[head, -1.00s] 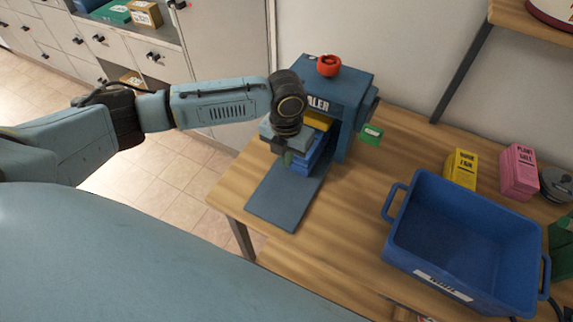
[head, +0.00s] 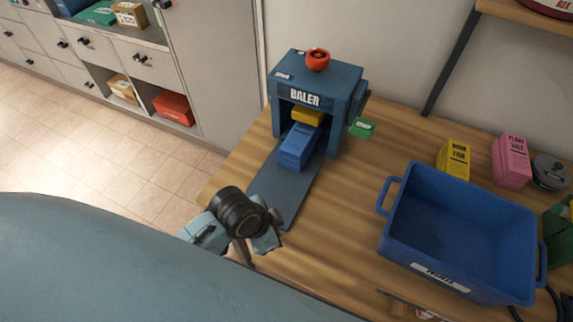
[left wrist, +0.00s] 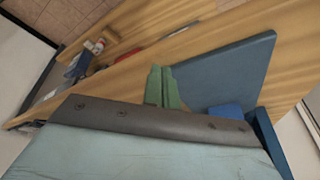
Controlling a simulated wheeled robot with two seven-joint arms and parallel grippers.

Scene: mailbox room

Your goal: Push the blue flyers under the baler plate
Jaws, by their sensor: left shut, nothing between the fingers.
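The blue flyers (head: 297,148) lie as a stack at the mouth of the blue baler (head: 346,100). Their front part sticks out onto the flat blue-grey feed tray (head: 290,198), and their far end is inside the frame. A yellow piece (head: 308,116) shows behind and above them; I cannot tell if it is the plate. My left gripper (head: 266,243) is near the tray's front end, apart from the flyers. In the left wrist view its green fingers (left wrist: 160,72) are together and empty, beside the tray. A blue corner (left wrist: 226,111) also shows there, probably the flyers. My right gripper is not in view.
A red knob (head: 318,60) tops the baler, and a green tag (head: 362,127) is at its right. A blue bin (head: 455,235) fills the table's right side. Yellow (head: 453,160) and pink (head: 511,160) stacks stand behind it. Bare wood lies between tray and bin.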

